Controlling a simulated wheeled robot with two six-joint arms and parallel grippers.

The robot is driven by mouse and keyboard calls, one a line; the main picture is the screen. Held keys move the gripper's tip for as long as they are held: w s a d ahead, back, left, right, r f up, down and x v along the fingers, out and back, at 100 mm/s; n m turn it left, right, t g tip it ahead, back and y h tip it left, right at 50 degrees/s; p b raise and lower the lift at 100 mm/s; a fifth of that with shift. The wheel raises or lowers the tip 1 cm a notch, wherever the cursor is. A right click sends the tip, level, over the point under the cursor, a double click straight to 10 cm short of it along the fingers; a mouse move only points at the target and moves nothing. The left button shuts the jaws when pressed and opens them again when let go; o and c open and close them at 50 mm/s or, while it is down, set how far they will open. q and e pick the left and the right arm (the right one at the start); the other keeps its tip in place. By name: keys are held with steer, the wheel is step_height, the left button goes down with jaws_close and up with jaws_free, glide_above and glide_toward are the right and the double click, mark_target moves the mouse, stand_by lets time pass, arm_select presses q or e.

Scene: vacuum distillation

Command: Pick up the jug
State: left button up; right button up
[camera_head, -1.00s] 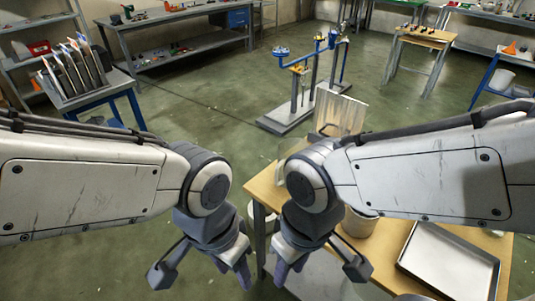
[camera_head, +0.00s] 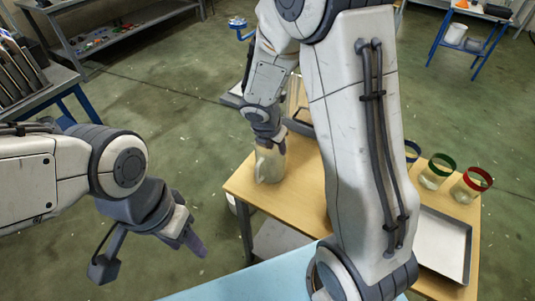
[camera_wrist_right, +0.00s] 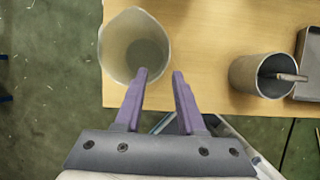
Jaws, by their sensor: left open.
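The jug (camera_head: 270,167) is a pale, translucent vessel standing upright on the wooden table near its left edge. In the right wrist view the jug (camera_wrist_right: 128,38) is seen from above, with its mouth open. My right gripper (camera_head: 268,137) is at the jug's top in the head view, partly covering it. In the right wrist view the fingers of my right gripper (camera_wrist_right: 161,73) are apart. My left gripper (camera_head: 148,258) is open and empty, over the floor left of the table.
A grey cup (camera_wrist_right: 254,76) with something in it stands right of the jug. Cups with a green rim (camera_head: 438,171) and a red rim (camera_head: 471,185), plus a partly hidden blue-rimmed one, stand at right behind a metal tray (camera_head: 445,245). A light-blue surface (camera_head: 260,284) lies in front.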

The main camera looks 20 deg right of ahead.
steer(key=b, duration=0.2)
glide_toward(285, 162)
steer(key=f, duration=0.1)
steer(key=shift+n, duration=0.3)
steer(key=shift+b+x, duration=0.95)
steer(key=shift+x, duration=2.3)
steer(key=shift+w+d+r, duration=0.1)
steer(key=shift+w+r, duration=0.05)
jaws_close()
